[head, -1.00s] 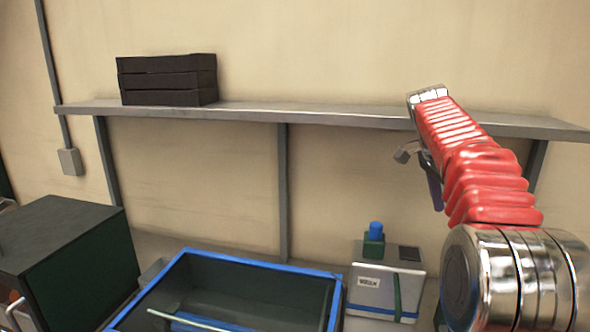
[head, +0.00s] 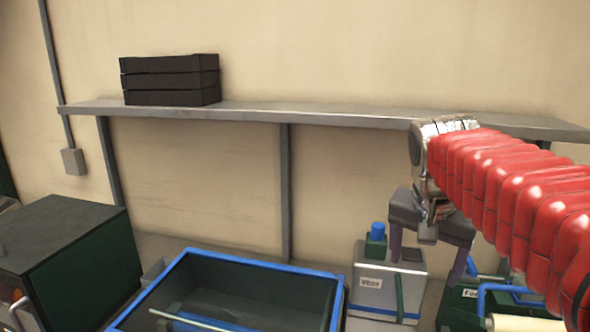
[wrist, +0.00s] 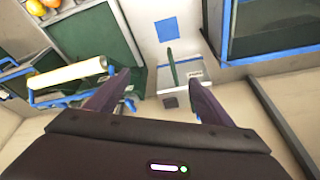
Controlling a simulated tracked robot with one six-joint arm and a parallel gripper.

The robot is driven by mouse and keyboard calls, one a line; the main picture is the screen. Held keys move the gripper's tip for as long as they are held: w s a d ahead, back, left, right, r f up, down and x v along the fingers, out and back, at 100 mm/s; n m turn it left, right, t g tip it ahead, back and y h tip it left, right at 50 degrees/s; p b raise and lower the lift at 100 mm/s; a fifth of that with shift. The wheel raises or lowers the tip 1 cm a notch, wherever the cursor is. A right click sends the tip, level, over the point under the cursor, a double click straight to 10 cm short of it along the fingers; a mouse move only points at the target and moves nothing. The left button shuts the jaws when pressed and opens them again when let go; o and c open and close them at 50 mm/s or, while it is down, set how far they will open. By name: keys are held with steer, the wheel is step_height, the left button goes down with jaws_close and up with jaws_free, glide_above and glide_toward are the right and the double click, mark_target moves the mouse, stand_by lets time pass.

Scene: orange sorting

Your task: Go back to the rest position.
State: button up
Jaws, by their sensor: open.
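My gripper (head: 431,262) is in front of the wall at the right in the head view, below the shelf, with its fingers pointing down. In the wrist view its two dark fingers (wrist: 158,105) stand well apart with nothing between them. The red sleeve of my arm runs from the right edge to the wrist. A white box with a blue-topped green part (head: 385,280) stands beyond and below the gripper, apart from it; the wrist view also shows this box (wrist: 196,76).
A blue-rimmed bin (head: 258,263) stands at the bottom centre, and a dark green cabinet (head: 70,250) at the left. A wall shelf (head: 300,115) carries stacked black trays (head: 170,82). A green crate with a pale roller (wrist: 68,81) and oranges (wrist: 38,7) show in the wrist view.

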steer(key=s+a+f+n+t+y, duration=0.1)
steer(key=s+a+f+n, duration=0.2)
steer(key=s+f, duration=0.3)
steer(key=s+a+f+n+t+y, duration=0.1)
steer(key=s+a+f+n, duration=0.3)
steer(key=s, duration=0.5)
step_height(320, 180, down, 3)
steer(key=shift+s+a+r+n, duration=0.15)
steer(key=shift+a+r+n, duration=0.05)
steer(key=shift+a+n, duration=0.15)
steer(key=shift+c, duration=0.3)
